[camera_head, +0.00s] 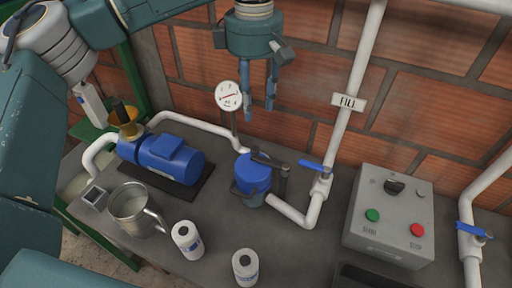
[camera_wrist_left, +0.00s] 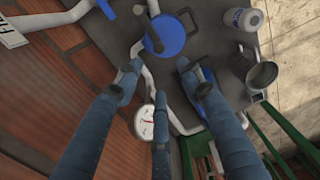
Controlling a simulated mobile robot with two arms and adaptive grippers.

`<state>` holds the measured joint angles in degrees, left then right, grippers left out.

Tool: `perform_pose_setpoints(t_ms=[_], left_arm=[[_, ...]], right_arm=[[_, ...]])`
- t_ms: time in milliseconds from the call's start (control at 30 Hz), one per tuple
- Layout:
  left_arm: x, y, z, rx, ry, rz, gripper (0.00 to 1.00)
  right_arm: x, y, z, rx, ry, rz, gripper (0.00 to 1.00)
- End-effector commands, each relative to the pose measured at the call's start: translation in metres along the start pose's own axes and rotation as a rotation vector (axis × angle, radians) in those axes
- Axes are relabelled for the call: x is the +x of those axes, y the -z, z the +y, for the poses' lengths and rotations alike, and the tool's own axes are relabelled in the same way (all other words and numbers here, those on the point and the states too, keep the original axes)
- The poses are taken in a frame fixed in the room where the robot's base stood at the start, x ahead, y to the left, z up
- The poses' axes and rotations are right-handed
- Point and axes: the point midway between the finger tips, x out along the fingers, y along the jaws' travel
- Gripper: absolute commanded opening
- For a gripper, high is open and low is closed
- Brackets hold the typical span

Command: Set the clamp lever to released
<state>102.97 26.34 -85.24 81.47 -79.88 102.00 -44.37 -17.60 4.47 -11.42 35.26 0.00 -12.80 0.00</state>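A blue-lidded round housing (camera_head: 252,172) stands on the bench below and to the right of the gauge. A dark clamp lever (camera_head: 268,161) lies across its top and reaches past the lid's right side. In the left wrist view the dark lever (camera_wrist_left: 152,38) shows over the blue lid (camera_wrist_left: 172,34), near the top. My left gripper (camera_head: 258,112) hangs above and behind the housing, fingers down, apart and empty. The left wrist view shows its fingers (camera_wrist_left: 156,85) spread, with nothing between them. It does not touch the lever. My right gripper is not in view.
A gauge (camera_head: 229,96) stands close left of my gripper, and a FILL pipe (camera_head: 350,85) rises to the right. A blue valve handle (camera_head: 313,166) is near the housing. A pump (camera_head: 168,160), metal jug (camera_head: 130,207), bottles (camera_head: 187,240) and control box (camera_head: 392,215) surround it.

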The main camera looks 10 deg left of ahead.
Motion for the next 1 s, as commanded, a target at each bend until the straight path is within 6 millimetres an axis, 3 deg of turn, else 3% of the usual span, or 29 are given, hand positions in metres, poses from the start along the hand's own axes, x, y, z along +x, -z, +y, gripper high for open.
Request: perform_pose_setpoints(t_ms=[67,267,500,800,1000], left_arm=[[0.018,0.0,0.0,0.0,0.0,0.0,0.39],[0.035,0.0,0.0,0.0,0.0,0.0,0.39],[0.058,0.001,-0.001,0.0,0.004,0.0,0.39],[0.113,0.0,-0.001,0.0,0.004,-0.001,0.39],[0.135,0.0,0.0,-0.001,0.001,-0.001,0.39]], right_arm=[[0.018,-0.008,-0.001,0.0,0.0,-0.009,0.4],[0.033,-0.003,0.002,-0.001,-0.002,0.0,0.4],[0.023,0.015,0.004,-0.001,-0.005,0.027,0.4],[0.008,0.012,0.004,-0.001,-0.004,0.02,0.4],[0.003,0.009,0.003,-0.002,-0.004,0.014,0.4]])
